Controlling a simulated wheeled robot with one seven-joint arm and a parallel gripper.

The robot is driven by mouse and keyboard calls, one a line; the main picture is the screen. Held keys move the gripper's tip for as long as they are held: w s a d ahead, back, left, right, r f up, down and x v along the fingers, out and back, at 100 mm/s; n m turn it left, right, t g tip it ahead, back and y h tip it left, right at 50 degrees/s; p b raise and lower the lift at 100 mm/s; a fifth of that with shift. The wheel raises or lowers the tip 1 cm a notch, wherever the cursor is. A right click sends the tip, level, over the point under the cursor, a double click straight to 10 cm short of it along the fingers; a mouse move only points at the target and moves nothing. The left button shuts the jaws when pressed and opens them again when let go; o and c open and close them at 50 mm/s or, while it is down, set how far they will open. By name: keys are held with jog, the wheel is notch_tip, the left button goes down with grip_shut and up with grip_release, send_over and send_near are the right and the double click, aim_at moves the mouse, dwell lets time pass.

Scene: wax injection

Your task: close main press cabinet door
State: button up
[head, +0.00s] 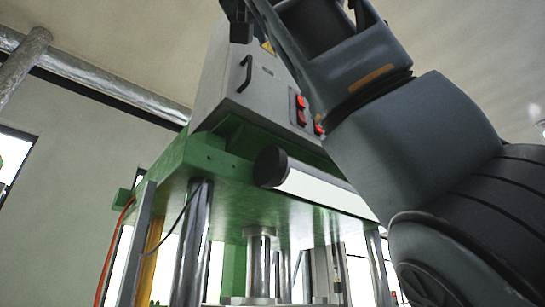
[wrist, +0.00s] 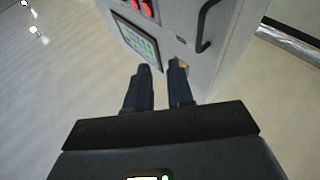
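The grey main press cabinet (head: 225,85) sits on top of the green press. Its face with the black handle (head: 246,73) is the door (head: 262,88); I see no clear gap at its edges and cannot tell whether it is fully shut. In the wrist view the cabinet appears at the top, with the door (wrist: 222,50), the handle (wrist: 205,28) and a yellow warning mark near the fingertips. My gripper (wrist: 160,68) has its two dark fingers apart with nothing between them. It appears in front of the cabinet, holding nothing. In the head view my arm covers the cabinet's right part.
The green press frame (head: 230,170) with metal columns stands below the cabinet. A white cylinder with a black end (head: 270,166) juts out from it. A silver pipe (head: 110,85) runs along the wall.

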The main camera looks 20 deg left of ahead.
jog(key=b+v, duration=0.1)
jog(key=v, duration=0.3)
dwell(0.5)
